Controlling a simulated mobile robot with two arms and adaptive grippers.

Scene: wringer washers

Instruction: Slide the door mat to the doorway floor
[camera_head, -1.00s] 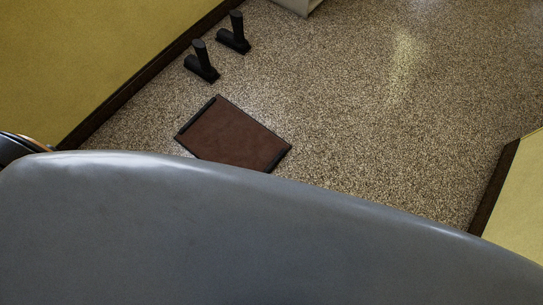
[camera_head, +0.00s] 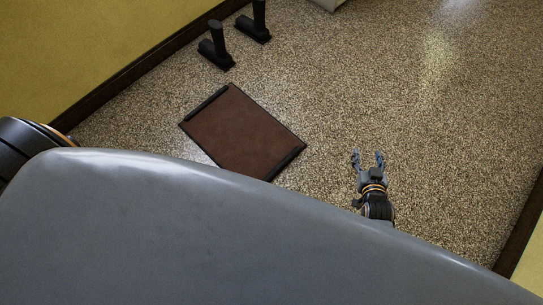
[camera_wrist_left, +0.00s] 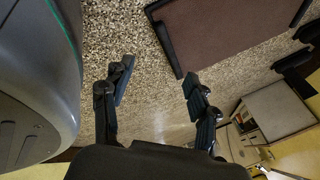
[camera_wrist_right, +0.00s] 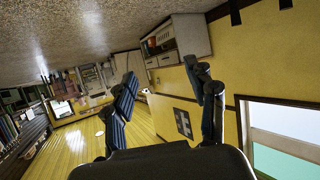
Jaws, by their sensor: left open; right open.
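The door mat (camera_head: 243,132) is a brown rectangle with black bars along two opposite ends. It lies flat on the speckled floor, partly hidden at its near side by my grey body. It also shows in the left wrist view (camera_wrist_left: 225,28) at the top. My left gripper (camera_wrist_left: 158,82) is open and empty there, apart from the mat. In the head view only part of my left arm shows at the left edge. My right gripper (camera_head: 368,158) is open and empty, to the right of the mat and apart from it. I cannot tell which floor is the doorway.
Two black boot-like objects, one (camera_head: 215,48) nearer and one (camera_head: 255,22) farther, stand by the yellow wall (camera_head: 80,45) with its dark baseboard. A pale cabinet (camera_wrist_right: 175,40) shows in the right wrist view. The speckled floor (camera_head: 390,90) right of the mat is clear.

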